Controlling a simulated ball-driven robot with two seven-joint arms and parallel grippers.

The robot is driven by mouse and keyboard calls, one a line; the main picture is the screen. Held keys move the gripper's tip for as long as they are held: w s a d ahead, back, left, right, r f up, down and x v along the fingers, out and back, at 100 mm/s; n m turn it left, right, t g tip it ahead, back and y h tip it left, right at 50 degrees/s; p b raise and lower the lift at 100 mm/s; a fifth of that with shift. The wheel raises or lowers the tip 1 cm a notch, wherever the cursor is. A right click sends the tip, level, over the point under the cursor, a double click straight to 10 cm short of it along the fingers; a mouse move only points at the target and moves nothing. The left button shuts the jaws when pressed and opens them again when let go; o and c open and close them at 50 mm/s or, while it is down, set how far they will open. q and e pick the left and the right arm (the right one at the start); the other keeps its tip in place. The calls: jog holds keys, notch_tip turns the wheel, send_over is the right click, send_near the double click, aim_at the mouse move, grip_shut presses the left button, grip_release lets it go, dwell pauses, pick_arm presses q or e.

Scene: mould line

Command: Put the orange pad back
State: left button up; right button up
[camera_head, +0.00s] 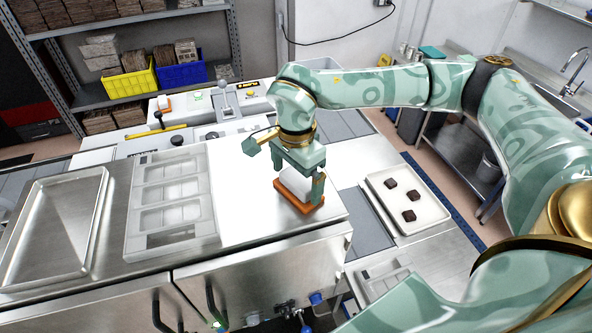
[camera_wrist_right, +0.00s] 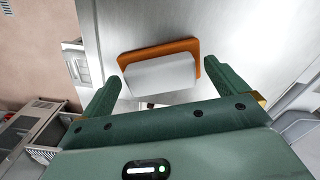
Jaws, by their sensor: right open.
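The orange pad (camera_head: 297,198) lies on the bright worktop near its front right corner. In the right wrist view the orange pad (camera_wrist_right: 157,49) shows as a flat orange plate with a pale grey-white block on its near side. My right gripper (camera_head: 298,181) is directly above the pad, pointing down, with one finger toward each end. In the wrist view its two fingers (camera_wrist_right: 163,82) are spread wide, with the pale block between and beyond them. I cannot tell whether they touch it. My left gripper is not in view.
A white mould tray (camera_head: 172,250) and an empty metal tray (camera_head: 50,274) lie left of the pad. A pale tray (camera_head: 424,222) with dark chocolates sits lower right. Behind are levers, a yellow bar (camera_head: 155,133) and shelves with yellow (camera_head: 131,84) and blue (camera_head: 182,75) bins.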

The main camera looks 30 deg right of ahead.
aim_at(296, 180)
notch_tip(296, 180, up, 12)
jog(key=b, duration=0.2)
jog(key=shift+r, duration=0.2)
